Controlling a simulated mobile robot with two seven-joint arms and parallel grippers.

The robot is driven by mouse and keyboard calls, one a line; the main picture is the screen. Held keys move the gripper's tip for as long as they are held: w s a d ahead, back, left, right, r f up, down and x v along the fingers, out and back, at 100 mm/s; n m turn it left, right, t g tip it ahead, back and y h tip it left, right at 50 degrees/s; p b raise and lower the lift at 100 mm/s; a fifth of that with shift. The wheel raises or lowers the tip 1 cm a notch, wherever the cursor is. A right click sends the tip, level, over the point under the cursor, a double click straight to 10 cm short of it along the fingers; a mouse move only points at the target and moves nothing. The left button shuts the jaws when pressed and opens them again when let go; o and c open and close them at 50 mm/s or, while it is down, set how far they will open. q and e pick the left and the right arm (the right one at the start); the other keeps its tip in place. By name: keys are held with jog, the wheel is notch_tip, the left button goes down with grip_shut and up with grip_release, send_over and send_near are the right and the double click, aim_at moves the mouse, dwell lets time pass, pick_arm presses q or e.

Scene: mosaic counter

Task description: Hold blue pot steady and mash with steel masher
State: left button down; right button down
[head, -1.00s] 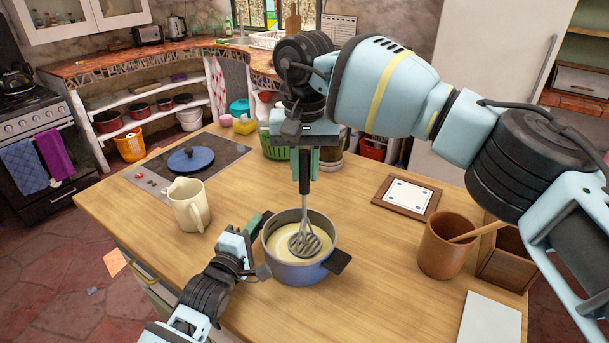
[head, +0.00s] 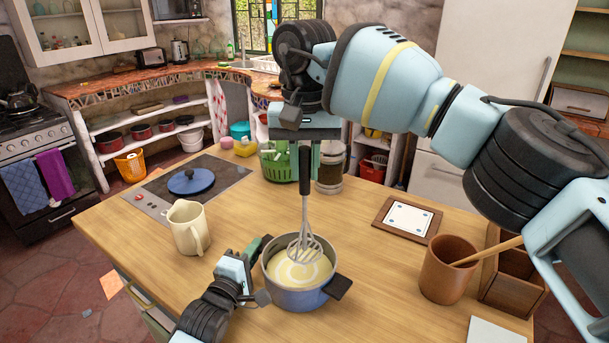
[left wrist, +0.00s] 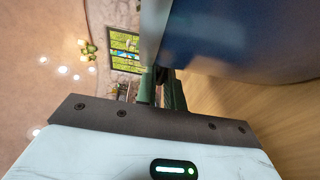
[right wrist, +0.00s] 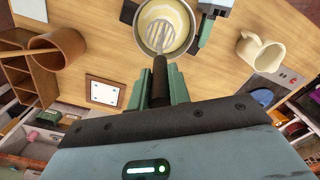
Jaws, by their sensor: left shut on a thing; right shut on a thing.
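The blue pot (head: 296,297) stands on the wooden counter with pale yellow mash (head: 290,277) inside, marked by a swirl. My left gripper (head: 259,247) is shut on the pot's left handle; the pot's blue wall fills the upper right of the left wrist view (left wrist: 230,45). My right gripper (head: 307,160) is above the pot, shut on the black handle of the steel masher (head: 305,249). The masher hangs upright, its wire head over the mash at the pot's far side. In the right wrist view the masher head (right wrist: 160,35) shows within the pot's rim; whether it touches the mash is unclear.
A cream jug (head: 188,228) stands left of the pot, near a hob with a blue lid (head: 191,181). To the right are a brown cup (head: 447,270) with a wooden spoon, a wooden box (head: 508,278) and a framed tile (head: 408,219).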

pick_arm(q)
jog(key=c, duration=1.4)
grip_release()
jog(key=shift+c, duration=0.2)
jog(key=shift+s, duration=0.1)
jog(key=v, duration=1.2)
